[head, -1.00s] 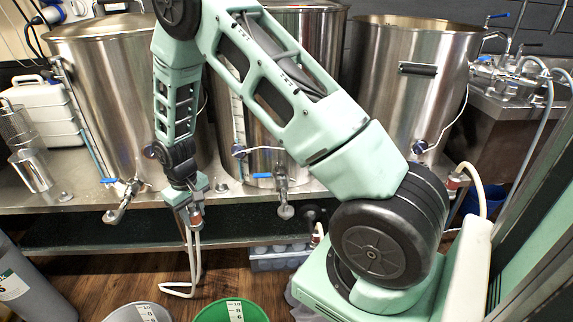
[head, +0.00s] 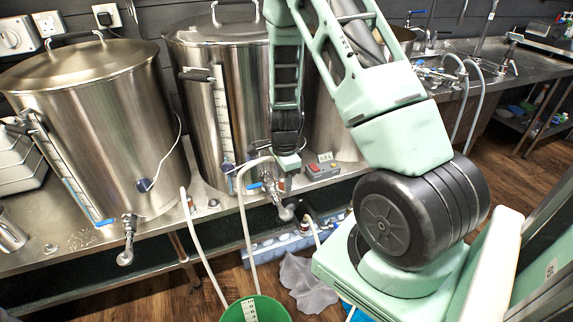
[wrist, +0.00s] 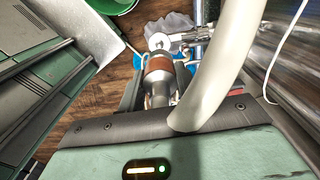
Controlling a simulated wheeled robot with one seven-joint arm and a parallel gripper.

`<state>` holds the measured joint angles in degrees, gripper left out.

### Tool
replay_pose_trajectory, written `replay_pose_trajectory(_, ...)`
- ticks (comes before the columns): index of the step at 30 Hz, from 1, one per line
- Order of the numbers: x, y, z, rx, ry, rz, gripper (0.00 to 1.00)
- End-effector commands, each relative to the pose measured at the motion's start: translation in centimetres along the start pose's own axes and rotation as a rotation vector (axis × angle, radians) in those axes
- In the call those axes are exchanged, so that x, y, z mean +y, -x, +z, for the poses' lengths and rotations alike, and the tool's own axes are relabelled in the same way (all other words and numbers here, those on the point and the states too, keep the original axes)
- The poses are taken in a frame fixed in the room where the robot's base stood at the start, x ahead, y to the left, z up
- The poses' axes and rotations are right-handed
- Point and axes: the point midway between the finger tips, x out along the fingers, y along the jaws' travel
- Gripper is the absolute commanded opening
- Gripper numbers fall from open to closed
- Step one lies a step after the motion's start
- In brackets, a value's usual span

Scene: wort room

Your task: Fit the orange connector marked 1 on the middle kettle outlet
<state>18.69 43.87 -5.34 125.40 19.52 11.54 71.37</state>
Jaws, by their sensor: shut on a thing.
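The middle kettle (head: 217,100) is steel, with a blue-handled outlet valve (head: 287,212) low on its front. My gripper (head: 287,166) is just above and in front of that outlet. It is shut on a connector with an orange-brown band (wrist: 163,69), from which a pale hose (wrist: 222,70) curves up across the wrist view. The connector's mark cannot be read. In the wrist view, metal outlet parts (wrist: 160,42) lie just beyond the connector's far end. Whether they touch cannot be told.
A left kettle (head: 95,140) has its own outlet (head: 126,256). A green bucket (head: 258,309) stands on the floor below. A small grey box with a red button (head: 322,171) is right of my gripper.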

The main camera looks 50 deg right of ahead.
Motion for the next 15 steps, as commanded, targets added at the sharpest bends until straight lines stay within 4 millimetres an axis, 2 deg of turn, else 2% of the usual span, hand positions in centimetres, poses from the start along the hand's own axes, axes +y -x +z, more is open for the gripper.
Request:
replay_pose_trajectory(1, 0.2, 0.5, -0.3, 0.001, -0.037, 0.0, 0.07)
replay_pose_trajectory(5, 0.3, 0.1, -0.6, 0.002, -0.074, -0.001, 0.07)
replay_pose_trajectory(15, 0.2, -2.8, -0.6, 0.002, -0.069, -0.001, 0.07)
